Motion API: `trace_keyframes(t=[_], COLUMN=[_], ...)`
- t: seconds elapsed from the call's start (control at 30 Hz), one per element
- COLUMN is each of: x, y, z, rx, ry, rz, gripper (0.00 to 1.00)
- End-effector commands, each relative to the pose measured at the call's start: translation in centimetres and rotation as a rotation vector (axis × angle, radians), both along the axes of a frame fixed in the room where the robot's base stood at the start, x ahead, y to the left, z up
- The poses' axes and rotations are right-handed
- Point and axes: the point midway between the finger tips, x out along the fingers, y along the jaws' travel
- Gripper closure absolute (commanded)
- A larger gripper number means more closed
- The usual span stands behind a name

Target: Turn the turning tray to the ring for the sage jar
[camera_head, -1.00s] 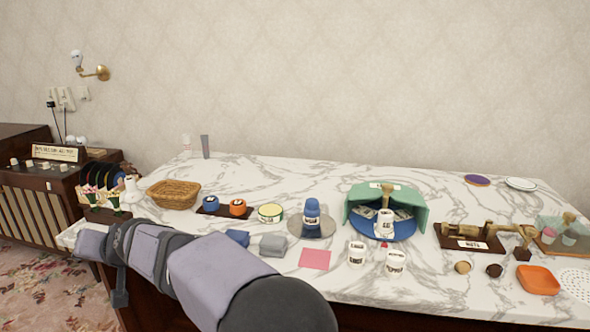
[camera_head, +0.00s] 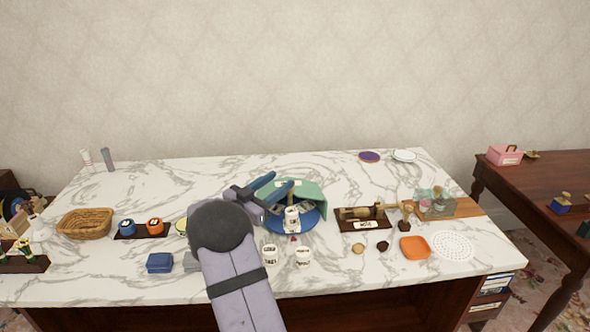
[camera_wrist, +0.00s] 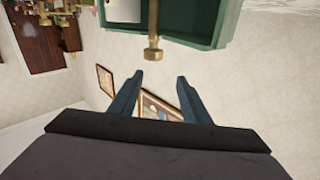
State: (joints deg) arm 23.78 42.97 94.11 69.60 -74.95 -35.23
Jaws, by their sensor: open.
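The turning tray (camera_head: 305,224) is a blue round tray partly under a green hood (camera_head: 312,197). A white labelled jar (camera_head: 291,219) stands at its open front, and more pieces with pale labels sit under the hood. I cannot read which label says sage. My gripper (camera_head: 274,186) is open, with its blue fingers over the hood's left and top side. In the wrist view the green hood (camera_wrist: 213,25) is at the top. A brass knob (camera_wrist: 153,52) sits just beyond and roughly between my open fingertips (camera_wrist: 160,78), with nothing held. My arm hides the counter left of the tray.
Two white labelled cups (camera_head: 270,255) (camera_head: 303,257) stand in front of the tray. A wicker basket (camera_head: 85,223) is far left. The counter's back is mostly clear.

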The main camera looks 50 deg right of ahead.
Motion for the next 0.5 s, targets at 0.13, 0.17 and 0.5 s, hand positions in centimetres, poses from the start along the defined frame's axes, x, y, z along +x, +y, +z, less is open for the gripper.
trace_keyframes(t=[0.13,0.17,0.5], x=[-1.4,-1.4,-1.4], y=[-0.9,-1.0,-1.9], z=[-2.2,-2.5,-3.0], rx=[0.027,0.031,0.038], ry=[0.068,0.074,0.080], rz=[-0.032,-0.030,-0.028], gripper=[0.57,0.57,0.57])
